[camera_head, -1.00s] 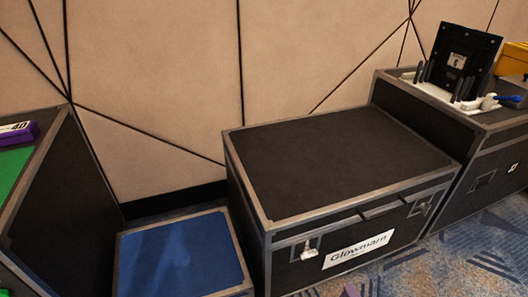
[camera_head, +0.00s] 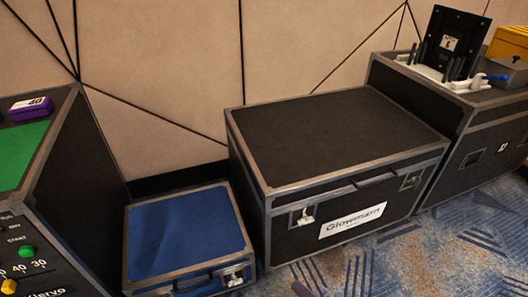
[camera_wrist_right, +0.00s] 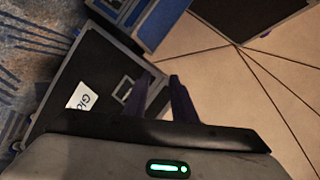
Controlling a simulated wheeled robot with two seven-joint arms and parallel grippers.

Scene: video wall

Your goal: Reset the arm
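My right gripper (camera_wrist_right: 162,82) shows in the right wrist view, its two dark purple fingers apart with nothing between them. The rest of the right arm is out of that view. My left gripper is not in view.
A black case labelled Glowmarn (camera_head: 350,130) stands in the middle, beside a low blue-topped case (camera_head: 185,235). At left, a console (camera_head: 75,150) has a green top and a purple block (camera_head: 30,108). At right, a case holds a black panel (camera_head: 452,42).

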